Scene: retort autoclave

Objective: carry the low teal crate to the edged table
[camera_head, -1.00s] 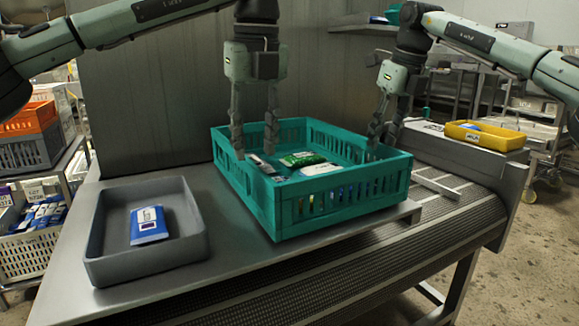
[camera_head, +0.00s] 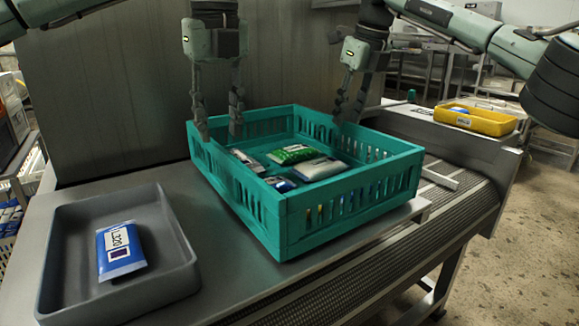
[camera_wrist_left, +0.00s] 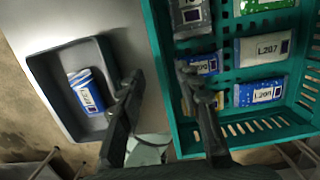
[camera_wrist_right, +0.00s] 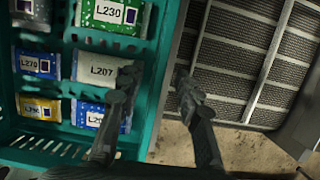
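The low teal crate (camera_head: 335,222) stands on the metal bench and holds several labelled pouches; it also shows in the left wrist view (camera_wrist_left: 160,60) and right wrist view (camera_wrist_right: 150,110). My left gripper (camera_head: 218,128) is open at the crate's left side. In the left wrist view (camera_wrist_left: 160,92), its fingers lie to either side of that wall. My right gripper (camera_head: 347,112) is open near the crate's far right side. In the right wrist view (camera_wrist_right: 152,88), its fingers lie to either side of the right wall. Contact cannot be told. I cannot identify the edged table.
A grey tray (camera_head: 62,250) with a blue pouch (camera_head: 120,250) stands left of the crate on the bench (camera_head: 235,285). A mesh conveyor (camera_head: 330,302) runs along the front right. A yellow tray (camera_head: 495,124) sits at the back right. A metal panel (camera_head: 110,110) stands behind.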

